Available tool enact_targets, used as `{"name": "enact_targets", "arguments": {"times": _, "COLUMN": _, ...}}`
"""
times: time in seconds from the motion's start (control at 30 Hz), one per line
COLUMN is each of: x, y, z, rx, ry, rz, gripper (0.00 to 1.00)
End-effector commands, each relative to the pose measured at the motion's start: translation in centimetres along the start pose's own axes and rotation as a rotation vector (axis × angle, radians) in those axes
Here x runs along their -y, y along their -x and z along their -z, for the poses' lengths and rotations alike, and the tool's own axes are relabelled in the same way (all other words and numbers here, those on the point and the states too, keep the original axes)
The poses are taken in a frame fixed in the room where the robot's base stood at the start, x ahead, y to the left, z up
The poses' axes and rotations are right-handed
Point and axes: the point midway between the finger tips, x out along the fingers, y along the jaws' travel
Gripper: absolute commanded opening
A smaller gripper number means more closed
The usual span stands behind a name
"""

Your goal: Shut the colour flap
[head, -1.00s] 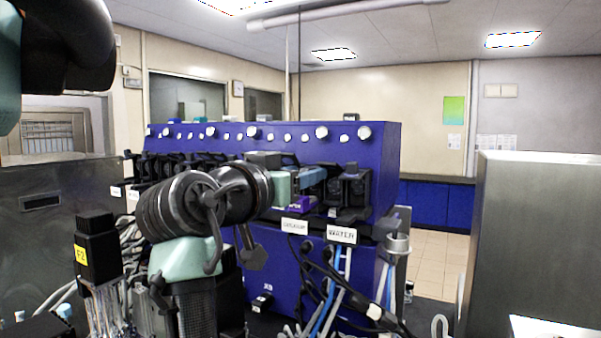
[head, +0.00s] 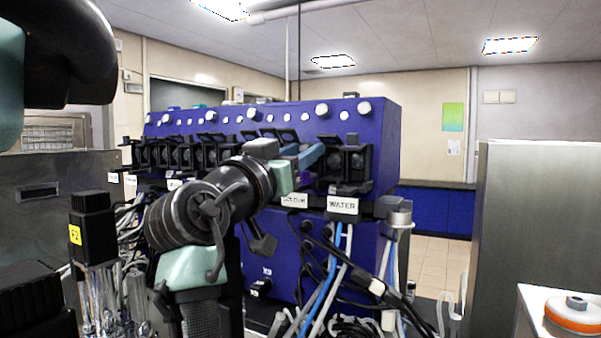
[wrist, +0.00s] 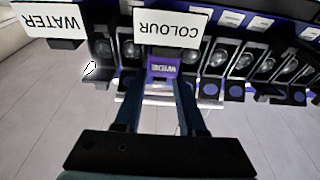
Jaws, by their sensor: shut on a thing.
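The colour station on the blue bioreactor front is marked by a white COLOUR label (head: 294,201), which also shows upside down in the wrist view (wrist: 172,28). My gripper (head: 303,160) reaches to this station from the left. In the wrist view its two blue fingers (wrist: 160,88) stand on either side of a purple piece marked WIDE, which I take for the colour flap (wrist: 163,68). The gripper is shut on it. In the head view the flap is mostly hidden behind my gripper, and its exact angle cannot be told.
The WATER station with its black pump head (head: 348,165) and label (head: 342,205) is close on the right. Several black pump heads run leftward. Cables and blue tubes (head: 328,270) hang below. A metal cabinet (head: 530,220) stands right; an orange-rimmed disc (head: 574,313) lies before it.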

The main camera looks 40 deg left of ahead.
Motion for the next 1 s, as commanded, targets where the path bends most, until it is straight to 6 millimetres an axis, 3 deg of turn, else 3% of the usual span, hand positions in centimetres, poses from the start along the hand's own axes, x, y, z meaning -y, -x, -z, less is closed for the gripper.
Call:
{"name": "enact_targets", "arguments": {"times": 0.43, "x": 0.02, "y": 0.0, "z": -0.13, "rx": -0.035, "ry": 0.0, "rz": 0.001, "gripper": 0.0}}
{"name": "enact_targets", "arguments": {"times": 0.47, "x": 0.02, "y": 0.0, "z": -0.13, "rx": -0.034, "ry": 0.0, "rz": 0.001, "gripper": 0.42}}
{"name": "enact_targets", "arguments": {"times": 0.5, "x": 0.02, "y": 0.0, "z": -0.13, "rx": -0.034, "ry": 0.0, "rz": 0.001, "gripper": 0.49}}
{"name": "enact_targets", "arguments": {"times": 1.0, "x": -0.39, "y": -0.14, "z": -0.53, "rx": -0.034, "ry": 0.001, "rz": 0.0, "gripper": 0.5}}
